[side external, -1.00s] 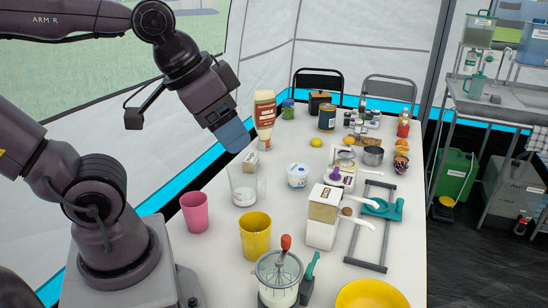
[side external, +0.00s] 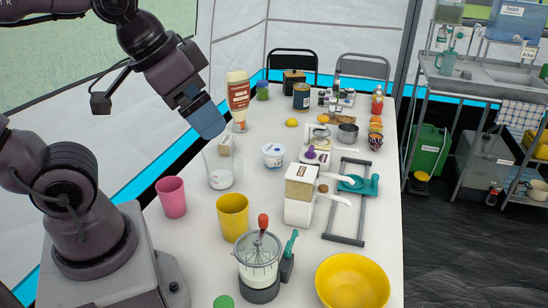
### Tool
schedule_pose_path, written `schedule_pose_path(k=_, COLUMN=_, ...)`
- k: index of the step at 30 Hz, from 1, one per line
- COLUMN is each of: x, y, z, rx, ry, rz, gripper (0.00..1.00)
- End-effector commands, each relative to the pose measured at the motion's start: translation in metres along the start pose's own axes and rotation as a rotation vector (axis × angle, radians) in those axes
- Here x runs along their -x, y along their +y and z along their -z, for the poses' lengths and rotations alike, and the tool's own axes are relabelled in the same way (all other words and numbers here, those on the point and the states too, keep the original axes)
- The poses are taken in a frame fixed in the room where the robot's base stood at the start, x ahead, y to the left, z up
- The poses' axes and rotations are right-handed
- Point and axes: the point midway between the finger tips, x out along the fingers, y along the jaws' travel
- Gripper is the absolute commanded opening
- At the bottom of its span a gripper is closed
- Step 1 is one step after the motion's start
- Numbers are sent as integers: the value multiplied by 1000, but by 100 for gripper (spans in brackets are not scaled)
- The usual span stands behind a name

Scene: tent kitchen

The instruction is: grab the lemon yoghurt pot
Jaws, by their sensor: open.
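A small white pot (side external: 273,155) with blue markings stands upright on the white table, right of the clear glass jar. It looks like the yoghurt pot, but its label is too small to read, so I cannot tell whether it is lemon. My gripper (side external: 212,132), with a blue end, hangs above and behind the clear jar, up and left of the pot. It is open, and nothing shows in it. It is apart from the pot; the gap between its fingers is hard to see from this side.
A clear jar (side external: 222,169) with white contents and a small box (side external: 226,145) stand below my gripper. A tall sauce bottle (side external: 238,100) is behind.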

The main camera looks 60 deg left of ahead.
Motion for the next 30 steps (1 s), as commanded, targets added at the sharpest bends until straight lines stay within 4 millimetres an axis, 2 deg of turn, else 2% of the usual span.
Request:
schedule_pose_path(k=5, x=-2, y=-4, z=1, rx=-7, ry=-15, rz=15, gripper=100)
schedule_pose_path(k=8, x=-11, y=-18, z=3, rx=-37, ry=-76, rz=77, gripper=100)
schedule_pose_path(k=11, x=-26, y=-46, z=7, rx=-101, ry=-189, rz=193, gripper=100)
schedule_pose_path(k=20, x=-75, y=-155, z=30, rx=-432, ry=-594, rz=632, gripper=100)
schedule_pose_path(k=24, x=-98, y=-200, z=48, rx=-645, ry=-762, rz=823, gripper=100)
schedule_pose_path(k=30, x=-144, y=-249, z=78, rx=-1023, ry=-955, rz=1066, gripper=100)
